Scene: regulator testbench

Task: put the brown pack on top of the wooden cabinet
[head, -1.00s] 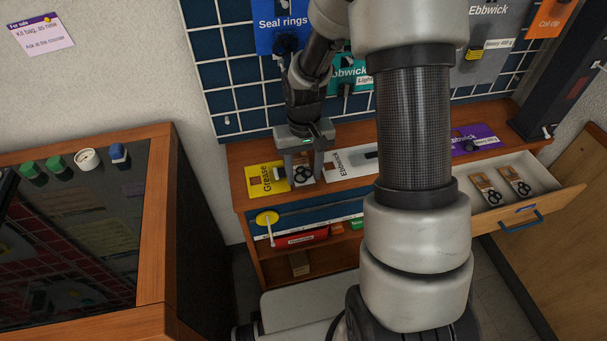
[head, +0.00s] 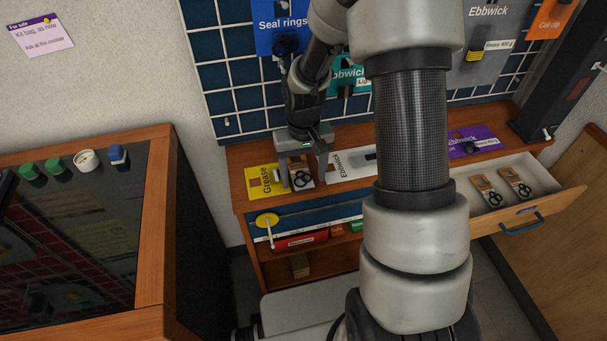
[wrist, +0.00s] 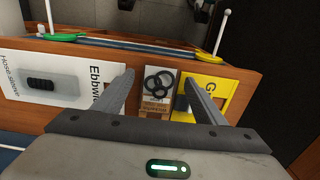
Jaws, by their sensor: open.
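A brown pack with black rings on its face (head: 302,180) lies on top of the wooden cabinet (head: 238,188), between a yellow pack and a white pack. My gripper (head: 304,183) is open over it, with one finger at each side. In the wrist view the brown pack (wrist: 157,98) shows between the spread fingers (wrist: 160,78), with a gap on both sides. Two similar brown packs (head: 488,191) lie in the open drawer at the right.
The yellow Grease pack (head: 262,181) and the white Ebbwick pack (head: 345,165) lie close on either side. A purple pack (head: 475,139) lies farther right. The open drawer (head: 548,202) juts out. A dark-topped counter (head: 150,220) is at left.

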